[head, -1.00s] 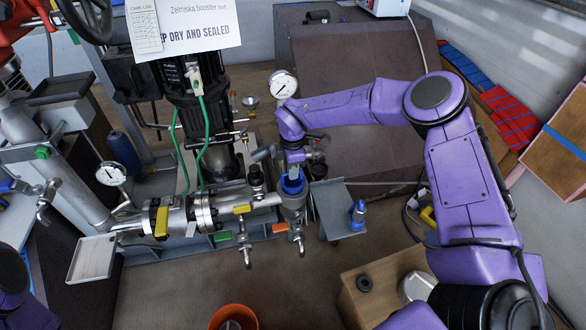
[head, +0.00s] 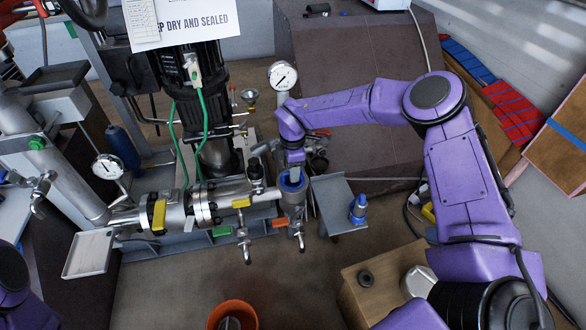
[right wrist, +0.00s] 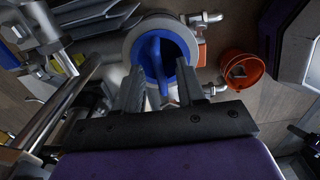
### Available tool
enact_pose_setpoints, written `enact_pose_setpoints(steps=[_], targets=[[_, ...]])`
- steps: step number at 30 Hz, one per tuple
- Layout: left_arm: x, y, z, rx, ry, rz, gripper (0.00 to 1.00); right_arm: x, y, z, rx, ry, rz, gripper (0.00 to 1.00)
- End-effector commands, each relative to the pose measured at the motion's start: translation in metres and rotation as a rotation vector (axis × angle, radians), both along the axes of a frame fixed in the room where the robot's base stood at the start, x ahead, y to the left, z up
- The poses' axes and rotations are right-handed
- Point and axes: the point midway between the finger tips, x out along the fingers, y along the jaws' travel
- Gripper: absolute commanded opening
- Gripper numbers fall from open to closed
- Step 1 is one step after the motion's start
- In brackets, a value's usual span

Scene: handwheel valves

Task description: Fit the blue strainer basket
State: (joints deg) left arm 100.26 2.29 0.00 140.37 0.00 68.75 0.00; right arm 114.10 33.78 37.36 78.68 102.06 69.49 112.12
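The blue strainer basket (head: 292,179) sits inside the round grey strainer housing (head: 291,193) at the right end of the steel pipe, its blue rim close to the housing's mouth. In the right wrist view the basket (right wrist: 174,52) shows as a blue ring with a blue bar across it, inside the housing's pale rim (right wrist: 131,40). My right gripper (head: 294,170) points down over the basket. In the wrist view its two fingers (right wrist: 159,68) stand apart on either side of the blue bar, with gaps visible. My left gripper is out of view.
A grey shelf (head: 332,190) with a blue bottle (head: 358,208) stands right of the housing. Small taps and an orange handle (head: 280,222) sit close in front. An orange bucket (head: 233,314) is on the floor. A pressure gauge (head: 282,76) rises behind my right gripper.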

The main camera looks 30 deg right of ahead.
Motion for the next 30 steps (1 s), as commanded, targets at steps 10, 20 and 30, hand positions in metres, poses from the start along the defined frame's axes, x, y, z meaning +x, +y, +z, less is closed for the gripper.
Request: enact_pose_setpoints(steps=[10, 20, 30], targets=[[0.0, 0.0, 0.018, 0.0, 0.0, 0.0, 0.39, 0.0, 0.0, 0.066, 0.0, -0.004, 0.0, 0.39], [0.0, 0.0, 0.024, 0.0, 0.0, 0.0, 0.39, -0.001, 0.0, 0.106, 0.001, 0.0, 0.0, 0.39], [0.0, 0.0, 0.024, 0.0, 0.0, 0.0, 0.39, -0.001, 0.0, 0.105, 0.0, 0.0, 0.0, 0.39]])
